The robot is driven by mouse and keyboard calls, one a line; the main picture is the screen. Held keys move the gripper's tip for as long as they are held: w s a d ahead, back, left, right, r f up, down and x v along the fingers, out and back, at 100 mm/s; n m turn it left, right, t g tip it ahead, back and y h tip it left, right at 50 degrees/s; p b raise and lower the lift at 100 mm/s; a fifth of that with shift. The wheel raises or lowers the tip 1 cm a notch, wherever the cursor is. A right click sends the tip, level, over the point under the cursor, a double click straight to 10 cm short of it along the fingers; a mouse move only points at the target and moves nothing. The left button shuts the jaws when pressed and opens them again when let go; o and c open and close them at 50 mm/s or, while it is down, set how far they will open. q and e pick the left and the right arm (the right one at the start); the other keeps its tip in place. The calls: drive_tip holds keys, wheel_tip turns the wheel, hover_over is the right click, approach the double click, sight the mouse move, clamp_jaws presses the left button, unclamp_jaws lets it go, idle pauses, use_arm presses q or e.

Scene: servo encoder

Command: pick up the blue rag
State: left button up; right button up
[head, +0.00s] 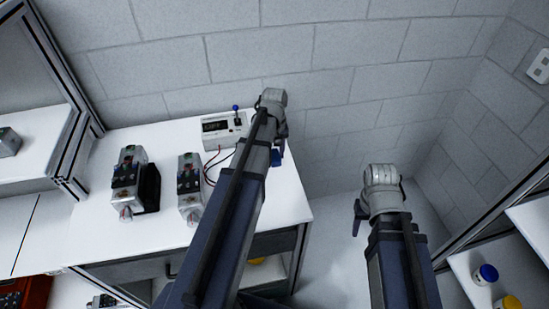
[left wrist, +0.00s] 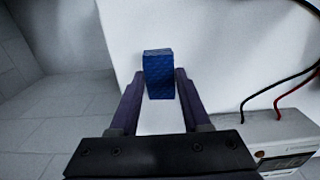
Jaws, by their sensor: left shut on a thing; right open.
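The blue rag (left wrist: 158,73) shows in the left wrist view as a small dark blue block between the two fingertips. My left gripper (left wrist: 160,88) is shut on it. In the head view the left gripper (head: 279,148) is over the right part of the white table, and a bit of the blue rag (head: 277,158) shows beside it, mostly hidden by my arm. I cannot tell whether the rag touches the table top. My right gripper (head: 358,217) is open and empty, to the right of the table.
Two grey servo units (head: 128,180) (head: 190,188) stand at the left. A shelf with jars (head: 486,274) is at the lower right. A block wall is behind.

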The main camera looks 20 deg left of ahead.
sight(274, 155)
use_arm(q)
clamp_jaws()
wheel_tip(274, 155, up, 10)
drive_tip(key=p, duration=1)
drive_tip(key=shift+o, duration=0.5)
unclamp_jaws()
drive_tip(key=c, duration=0.6)
